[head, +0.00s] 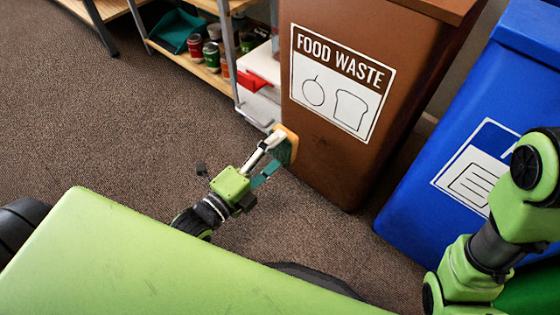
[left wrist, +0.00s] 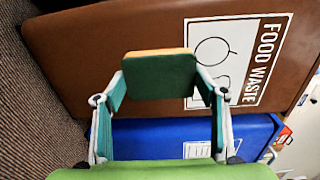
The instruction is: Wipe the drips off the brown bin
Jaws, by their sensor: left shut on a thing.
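The brown bin (head: 330,165) stands upright, with a white FOOD WASTE label (head: 342,80) on its front. It also shows in the left wrist view (left wrist: 95,55). My left gripper (head: 268,160) is shut on a sponge (head: 286,146) with a dark green face and an orange-yellow side. The sponge is beside the lower left of the bin's front in the head view; I cannot tell if it touches. In the left wrist view the sponge (left wrist: 160,77) sits between the fingers and covers part of the label. My right gripper is out of view.
A blue bin (head: 410,205) stands close to the right of the brown one. A shelf (head: 200,70) with cans (head: 212,55) and a teal tray (head: 178,32) is at the back left. Carpet (head: 90,130) is clear on the left.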

